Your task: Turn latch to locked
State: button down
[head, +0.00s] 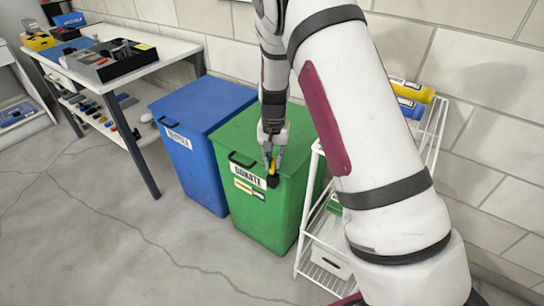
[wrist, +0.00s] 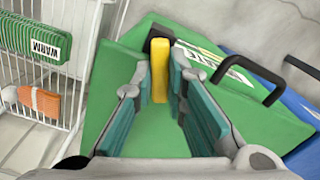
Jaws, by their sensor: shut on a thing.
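The latch is a yellow lever (wrist: 159,72) with a black end (wrist: 160,34) at the front edge of the green bin's lid. The lever also shows in the head view (head: 272,164), with the black part (head: 273,181) just below it. The green bin (head: 265,220) has its lid down. My gripper (head: 270,157) points down at the lid's front edge. In the wrist view, my gripper (wrist: 163,88) has its teal-padded fingers on either side of the yellow lever, shut on it. The fingers hide part of the lever's sides. I cannot read whether it stands at locked.
A blue bin (head: 190,155) stands left of the green one. Black handles (wrist: 247,80) rise from the lid. A white wire rack (head: 312,225) stands close on the right. A worktable (head: 150,55) with trays is at left. Floor in front is clear.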

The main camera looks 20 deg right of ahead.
jog(key=shift+s+d+m+p, duration=0.15)
jog(key=shift+m+p, duration=0.35)
jog(key=shift+m, duration=0.6)
jog(key=shift+s+d+m+p, duration=0.1)
jog(key=shift+m+p, duration=0.4)
jog(key=shift+m, duration=0.6)
jog(key=c, duration=1.6)
grip_release()
jog(key=shift+r, duration=0.1)
notch_tip(320, 180, up, 12)
